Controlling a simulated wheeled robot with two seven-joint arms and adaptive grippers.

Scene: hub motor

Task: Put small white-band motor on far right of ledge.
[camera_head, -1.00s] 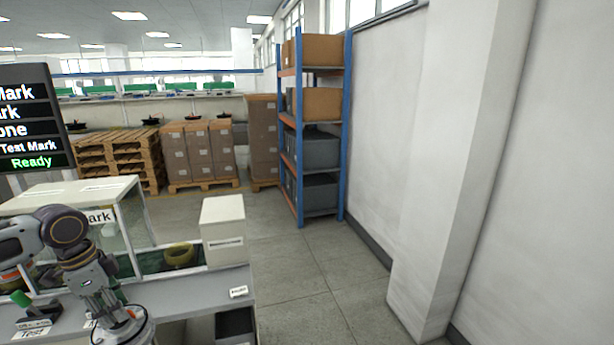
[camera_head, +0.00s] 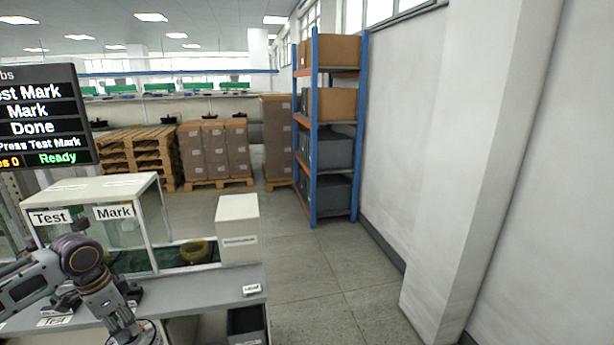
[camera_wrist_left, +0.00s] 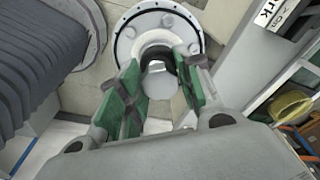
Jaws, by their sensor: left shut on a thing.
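My left gripper (camera_wrist_left: 160,88) has its green-padded fingers shut on the shaft of a motor, whose round pale grey flange with bolt holes (camera_wrist_left: 130,46) shows in the left wrist view. In the head view the left gripper (camera_head: 118,312) is in front of the grey ledge (camera_head: 195,296) at lower left, and part of the motor (camera_head: 148,332) shows at the bottom edge. The motor's band is hidden, so I cannot tell its colour. A small white label (camera_head: 252,289) stands at the ledge's right end. My right gripper is not in view.
A white box (camera_head: 238,230) stands behind the ledge's right end. A glass-sided case marked Test and Mark (camera_head: 95,215) stands at left, with a yellow ring (camera_head: 195,251) nearby. A screen (camera_head: 45,115) reads Ready. Open floor lies right of the ledge.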

